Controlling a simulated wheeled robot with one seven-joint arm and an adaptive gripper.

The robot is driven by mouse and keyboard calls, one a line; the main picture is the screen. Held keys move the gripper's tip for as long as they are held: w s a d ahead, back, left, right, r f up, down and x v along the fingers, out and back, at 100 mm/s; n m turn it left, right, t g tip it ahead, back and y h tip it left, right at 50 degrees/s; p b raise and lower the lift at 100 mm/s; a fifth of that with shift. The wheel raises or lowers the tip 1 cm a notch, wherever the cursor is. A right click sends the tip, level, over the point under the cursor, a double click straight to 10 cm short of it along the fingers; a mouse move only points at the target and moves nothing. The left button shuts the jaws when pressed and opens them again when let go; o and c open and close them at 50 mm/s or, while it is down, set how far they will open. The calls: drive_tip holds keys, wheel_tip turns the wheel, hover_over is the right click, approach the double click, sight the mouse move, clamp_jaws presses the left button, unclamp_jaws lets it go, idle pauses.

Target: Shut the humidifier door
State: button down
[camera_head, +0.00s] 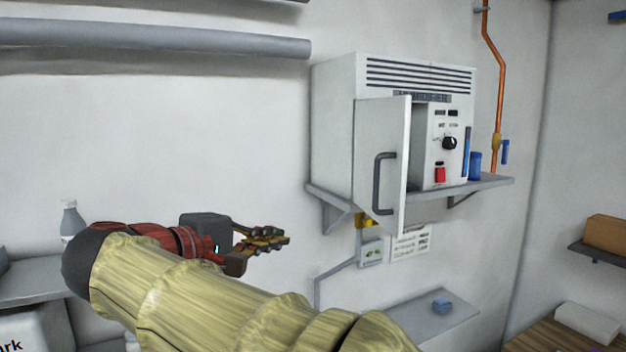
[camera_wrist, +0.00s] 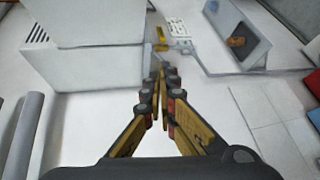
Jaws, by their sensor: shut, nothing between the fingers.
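The humidifier (camera_head: 335,120) is a white box with a slotted vent on top, on a grey wall shelf (camera_head: 490,184). Its door (camera_head: 381,140) stands open on the left of the front, swung outward, with a dark bar handle (camera_head: 379,183) on its face. Behind it show a black knob (camera_head: 449,143) and a red switch (camera_head: 440,174). My gripper (camera_head: 284,238) is shut and empty, left of the door and lower, apart from it. In the wrist view my gripper (camera_wrist: 160,76) points toward the wall, with a white box-like surface (camera_wrist: 95,70) on its left, probably the humidifier or its door.
A blue cup (camera_head: 475,165) stands on the shelf's right end. A yellow part and a small box (camera_head: 371,252) sit on the wall below. A grey pipe (camera_head: 150,41) runs along the upper wall. Open air lies between gripper and door.

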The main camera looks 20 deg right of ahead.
drive_tip(key=s+d+r+m+g+h, duration=0.25)
drive_tip(key=s+r+h, duration=0.2)
drive_tip(key=r, duration=0.45)
drive_tip(key=s+p+x, duration=0.1)
drive_tip(key=p+x, duration=0.1)
drive_tip(key=x, duration=1)
drive_tip(key=shift+s+d+f+t+y, duration=0.25)
drive_tip(key=shift+d+f+t+y, duration=0.1)
drive_tip(key=shift+d+t+y, duration=0.15)
drive_tip(key=shift+s+d, duration=0.1)
